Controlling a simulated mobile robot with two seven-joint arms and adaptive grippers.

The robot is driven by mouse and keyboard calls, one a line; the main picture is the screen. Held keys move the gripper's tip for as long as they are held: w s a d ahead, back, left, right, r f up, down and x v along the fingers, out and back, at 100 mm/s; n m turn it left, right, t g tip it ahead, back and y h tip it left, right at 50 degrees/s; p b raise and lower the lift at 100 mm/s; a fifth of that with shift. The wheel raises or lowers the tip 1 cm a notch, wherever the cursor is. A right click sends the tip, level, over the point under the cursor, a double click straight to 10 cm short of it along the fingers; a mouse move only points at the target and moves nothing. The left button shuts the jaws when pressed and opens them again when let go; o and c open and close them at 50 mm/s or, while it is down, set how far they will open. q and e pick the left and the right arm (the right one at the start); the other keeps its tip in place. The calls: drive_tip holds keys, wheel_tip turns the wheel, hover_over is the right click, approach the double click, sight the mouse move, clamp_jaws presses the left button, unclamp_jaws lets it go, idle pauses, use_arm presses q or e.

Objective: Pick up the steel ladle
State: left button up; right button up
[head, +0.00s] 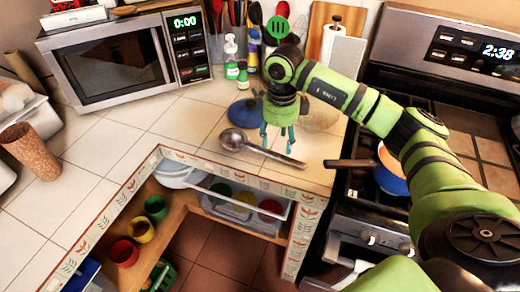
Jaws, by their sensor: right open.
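The steel ladle (269,153) lies on the white tiled counter (115,142), its round bowl to the left and its handle running to the lower right. My right arm is green and reaches in from the right. My right gripper (277,138) points down over the ladle's handle, just right of the bowl, with its teal fingers apart on either side. Nothing is held in it. I cannot tell how far the fingertips are from the handle. My left gripper is not in view.
A blue lid-like item (245,110) sits just behind the ladle. A microwave (115,66) and bottles (231,58) stand at the back. The stove (455,125) with an orange and blue pan (390,172) is at right. The counter edge is close in front.

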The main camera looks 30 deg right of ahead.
sight(280, 158)
drive_tip(key=f+p, duration=0.1)
drive_tip(key=f, duration=0.2)
drive_tip(key=f+p, duration=0.1)
drive_tip(key=f, duration=0.1)
drive_tip(key=shift+s+d+f+p, duration=0.2)
drive_tip(key=shift+s+f+p, duration=0.05)
drive_tip(key=shift+s+p, duration=0.1)
drive_tip(key=shift+f, duration=0.4)
clamp_jaws()
